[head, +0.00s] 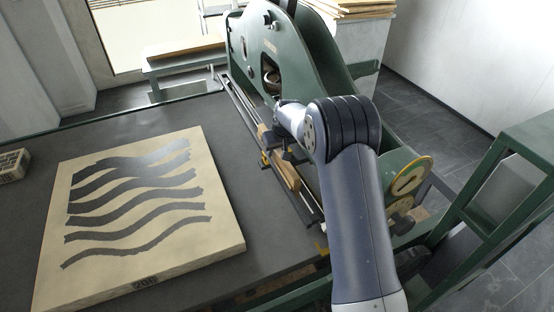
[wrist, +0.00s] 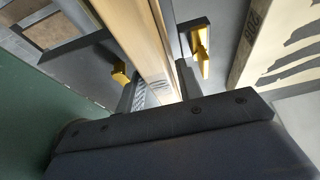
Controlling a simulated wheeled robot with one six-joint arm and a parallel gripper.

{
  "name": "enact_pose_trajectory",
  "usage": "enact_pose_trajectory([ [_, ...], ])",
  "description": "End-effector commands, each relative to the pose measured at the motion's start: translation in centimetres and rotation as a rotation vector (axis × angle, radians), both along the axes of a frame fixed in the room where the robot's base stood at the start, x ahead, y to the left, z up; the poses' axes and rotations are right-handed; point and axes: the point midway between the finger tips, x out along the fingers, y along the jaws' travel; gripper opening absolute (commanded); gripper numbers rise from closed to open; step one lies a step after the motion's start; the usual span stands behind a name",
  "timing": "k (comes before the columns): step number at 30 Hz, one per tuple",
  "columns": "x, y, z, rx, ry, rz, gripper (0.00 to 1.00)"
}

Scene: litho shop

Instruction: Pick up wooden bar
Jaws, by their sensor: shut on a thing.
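The wooden bar (wrist: 144,40) is a long pale piece running between the fingers of my gripper (wrist: 160,84) in the wrist view. My gripper is shut on it, with a dark finger on each side. In the head view the bar (head: 287,172) shows partly below my gripper (head: 275,158), over the rail edge of the press bed; the wrist of my arm hides part of it. I cannot tell whether the bar touches the surface under it. Yellow pieces show beside both fingers in the wrist view.
A pale litho stone (head: 225,225) with dark wavy stripes lies on the dark bed (head: 120,130) at left. The green press frame (head: 318,50) stands behind my arm. A green stand (head: 500,190) is at right. A small crate (head: 12,166) sits at the far left.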

Motion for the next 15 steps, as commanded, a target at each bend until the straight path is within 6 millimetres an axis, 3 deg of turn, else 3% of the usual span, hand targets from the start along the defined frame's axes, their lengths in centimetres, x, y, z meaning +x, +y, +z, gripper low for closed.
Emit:
enact_pose_trajectory([
  [15,0.1,0.0,1.1,0.001,-0.005,0.000,0.14],
])
